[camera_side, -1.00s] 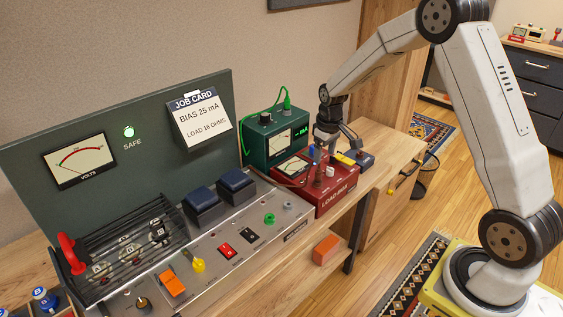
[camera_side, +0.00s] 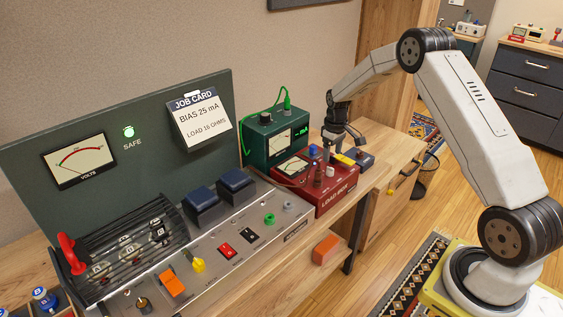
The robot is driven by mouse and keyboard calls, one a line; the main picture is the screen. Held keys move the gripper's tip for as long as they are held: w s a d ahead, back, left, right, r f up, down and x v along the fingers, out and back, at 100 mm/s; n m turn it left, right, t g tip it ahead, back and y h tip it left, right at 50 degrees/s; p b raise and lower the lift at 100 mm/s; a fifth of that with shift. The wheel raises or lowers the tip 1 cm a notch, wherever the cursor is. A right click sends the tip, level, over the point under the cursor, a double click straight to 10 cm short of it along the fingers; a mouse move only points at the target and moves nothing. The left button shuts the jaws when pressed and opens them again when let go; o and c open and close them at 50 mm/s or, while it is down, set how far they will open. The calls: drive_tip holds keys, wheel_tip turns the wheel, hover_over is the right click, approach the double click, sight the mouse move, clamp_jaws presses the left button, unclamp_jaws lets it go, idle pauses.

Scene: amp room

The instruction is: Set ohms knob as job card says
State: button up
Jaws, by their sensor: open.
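The job card (camera_side: 203,120) on the green back panel reads "BIAS 25 mA" and "LOAD 16 OHMS". The red load box (camera_side: 338,201) stands on the bench at the right, with a meter (camera_side: 292,168) on its top. A blue-topped post (camera_side: 313,151), a dark post (camera_side: 317,176) and a small white part (camera_side: 330,171) rise from its top. I cannot tell which part is the ohms knob, and its setting is too small to read. My gripper (camera_side: 343,146) is open and empty over the far right of the load box, apart from these parts.
A green mA meter box (camera_side: 270,140) with a green lead stands behind the load box. A yellow item (camera_side: 345,159) and a blue box (camera_side: 363,160) sit close under my gripper. The amp chassis (camera_side: 215,235) fills the left. Bare bench (camera_side: 397,150) lies at the right.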

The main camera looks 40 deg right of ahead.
sight(331, 168)
drive_tip(key=shift+f, duration=3.25)
clamp_jaws()
